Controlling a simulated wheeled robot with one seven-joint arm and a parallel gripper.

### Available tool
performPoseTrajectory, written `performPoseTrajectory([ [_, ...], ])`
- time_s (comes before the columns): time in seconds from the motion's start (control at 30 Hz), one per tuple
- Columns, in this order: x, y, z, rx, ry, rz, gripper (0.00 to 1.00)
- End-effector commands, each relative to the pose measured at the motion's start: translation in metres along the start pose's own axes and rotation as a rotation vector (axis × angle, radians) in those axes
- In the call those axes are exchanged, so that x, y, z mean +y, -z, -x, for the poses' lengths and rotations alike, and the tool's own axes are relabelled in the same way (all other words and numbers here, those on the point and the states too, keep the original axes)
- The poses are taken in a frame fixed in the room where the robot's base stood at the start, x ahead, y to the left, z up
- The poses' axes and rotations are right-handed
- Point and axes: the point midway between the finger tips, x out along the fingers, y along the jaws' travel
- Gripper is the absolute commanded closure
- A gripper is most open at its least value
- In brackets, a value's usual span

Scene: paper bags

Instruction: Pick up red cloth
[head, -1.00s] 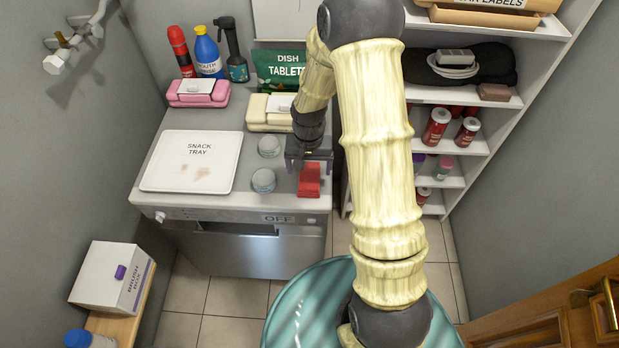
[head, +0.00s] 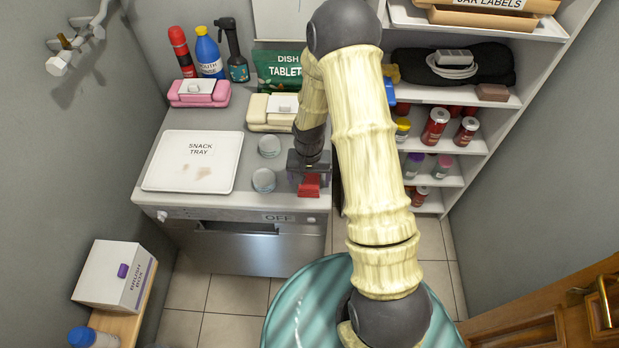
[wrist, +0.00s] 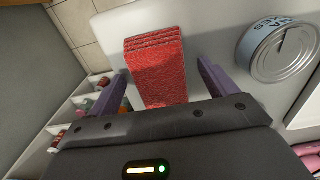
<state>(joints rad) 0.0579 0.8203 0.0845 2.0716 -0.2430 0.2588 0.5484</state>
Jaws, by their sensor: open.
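The red cloth (head: 310,185) lies folded in layers on the counter top, near its front right corner. In the wrist view the red cloth (wrist: 157,70) sits between the two purple fingers, with a gap visible on either side. My gripper (head: 309,172) is over the cloth and hides its back part in the head view. In the wrist view my gripper (wrist: 165,80) is open, and its body covers the near end of the cloth. I cannot tell how far the fingertips are above the counter.
Two round tins (head: 263,180) stand just left of the cloth, one nearer the front. A white snack tray (head: 160,178) lies farther left. Cream and pink containers and bottles line the back. Open shelves (head: 480,147) with jars stand to the right.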

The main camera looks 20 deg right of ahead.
Motion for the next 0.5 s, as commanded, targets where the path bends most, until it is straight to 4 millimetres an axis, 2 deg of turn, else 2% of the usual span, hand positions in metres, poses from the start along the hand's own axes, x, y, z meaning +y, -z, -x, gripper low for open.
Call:
performPoseTrajectory([
  [0.3, 0.0, 0.0001, 0.0003, 0.0, 0.0, 0.0, 0.17],
  [0.5, 0.0, 0.0001, 0.0003, 0.0, 0.0, 0.0, 0.57],
])
